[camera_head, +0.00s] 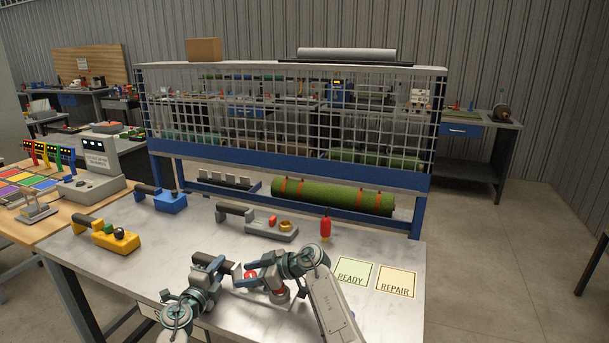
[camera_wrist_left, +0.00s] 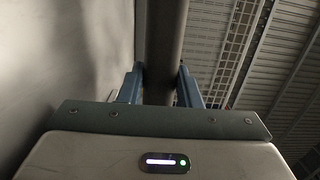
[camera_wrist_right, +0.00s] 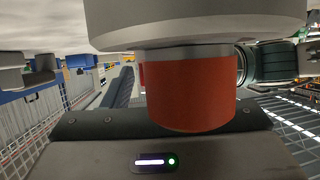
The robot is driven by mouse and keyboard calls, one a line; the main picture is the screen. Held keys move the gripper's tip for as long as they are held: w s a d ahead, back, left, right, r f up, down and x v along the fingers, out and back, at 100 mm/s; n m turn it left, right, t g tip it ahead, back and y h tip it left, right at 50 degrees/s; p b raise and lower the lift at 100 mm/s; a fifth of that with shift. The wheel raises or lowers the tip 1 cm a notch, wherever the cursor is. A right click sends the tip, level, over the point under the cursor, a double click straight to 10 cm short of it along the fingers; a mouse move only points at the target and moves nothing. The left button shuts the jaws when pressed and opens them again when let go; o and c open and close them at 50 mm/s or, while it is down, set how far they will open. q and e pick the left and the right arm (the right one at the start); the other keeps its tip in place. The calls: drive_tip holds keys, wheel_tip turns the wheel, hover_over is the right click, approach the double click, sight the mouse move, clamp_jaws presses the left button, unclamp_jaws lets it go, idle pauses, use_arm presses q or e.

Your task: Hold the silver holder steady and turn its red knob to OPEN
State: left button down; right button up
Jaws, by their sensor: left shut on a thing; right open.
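The silver holder (camera_head: 237,271) is low at the front middle of the head view, largely hidden between my two arms. My left gripper (camera_wrist_left: 160,84) is shut on its dark round handle (camera_wrist_left: 164,40), one finger on each side. In the head view my left gripper (camera_head: 224,264) comes in from the left. The red knob (camera_wrist_right: 193,95) fills the middle of the right wrist view, close to the camera, with a grey round part (camera_wrist_right: 195,22) against it. My right gripper (camera_head: 247,281) is open at the knob; one finger shows beside it, the other is hidden. Contact cannot be told.
Another grey holder (camera_head: 270,229), a yellow one (camera_head: 105,235) and a blue one (camera_head: 171,202) lie on the table (camera_head: 190,232). A red bottle-like item (camera_head: 325,228) stands behind my right arm. READY (camera_head: 354,272) and REPAIR (camera_head: 396,281) cards lie at right. A rack (camera_head: 290,152) stands behind.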

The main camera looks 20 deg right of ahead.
drive_tip(key=m+t+h, duration=0.2)
drive_tip(key=m+t, duration=0.1)
drive_tip(key=s+d+r+t, duration=0.1)
drive_tip(key=s+d+r, duration=0.4)
drive_tip(key=s+d, duration=0.3)
drive_tip(key=w+r+m+t+y, duration=0.2)
drive_tip(key=w+r+m+t, duration=0.35)
drive_tip(key=r, duration=0.75)
drive_tip(key=w+d+r+m+t+h, duration=0.5)
drive_tip(key=d+r+m+t+h, duration=0.3)
drive_tip(key=m, duration=0.7)
drive_tip(key=shift+w+d+r+t+h, duration=0.2)
drive_tip(key=shift+t+h, duration=0.25)
drive_tip(key=shift+h, duration=0.95)
drive_tip(key=shift+s, duration=0.1)
